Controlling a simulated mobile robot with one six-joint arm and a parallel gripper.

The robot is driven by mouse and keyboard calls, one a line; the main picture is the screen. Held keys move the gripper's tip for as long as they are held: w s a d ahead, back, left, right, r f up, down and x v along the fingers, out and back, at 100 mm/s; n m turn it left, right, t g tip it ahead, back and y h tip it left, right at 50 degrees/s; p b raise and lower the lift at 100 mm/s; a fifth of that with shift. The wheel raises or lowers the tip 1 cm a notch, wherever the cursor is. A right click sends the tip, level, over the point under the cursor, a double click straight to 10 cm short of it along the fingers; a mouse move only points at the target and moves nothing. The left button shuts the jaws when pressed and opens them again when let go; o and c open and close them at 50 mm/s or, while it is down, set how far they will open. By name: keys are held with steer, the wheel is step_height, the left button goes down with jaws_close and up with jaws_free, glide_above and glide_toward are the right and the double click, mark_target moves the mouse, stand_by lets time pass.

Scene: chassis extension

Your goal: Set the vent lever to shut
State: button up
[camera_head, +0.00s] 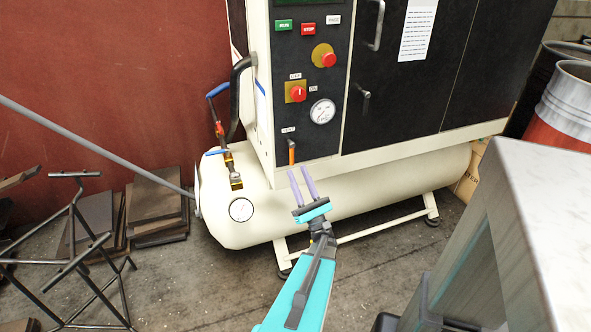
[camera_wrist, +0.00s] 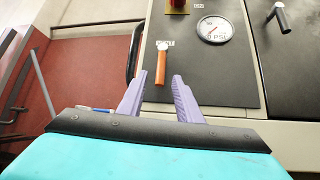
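The vent lever (camera_head: 291,152) is a small orange handle under a white label on the lower left of the machine's black panel. It hangs straight down. In the wrist view the orange lever (camera_wrist: 161,68) sits below a label reading VENT, between and beyond my fingertips. My gripper (camera_head: 302,174) has two purple fingers and is just below and in front of the lever in the head view. In the wrist view my gripper (camera_wrist: 161,82) is open with nothing between the fingers, and no contact with the lever shows.
Above the lever are a gauge (camera_head: 322,111), a red rotary switch (camera_head: 298,93) and a red stop knob (camera_head: 327,59). The cream tank (camera_head: 370,180) lies below the panel. Pipework with blue handles (camera_head: 222,140) stands to the left. A grey metal surface (camera_head: 545,200) fills the right foreground.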

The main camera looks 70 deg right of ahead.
steer(key=v, duration=0.9)
steer(key=shift+w, duration=0.1)
stand_by(0.3)
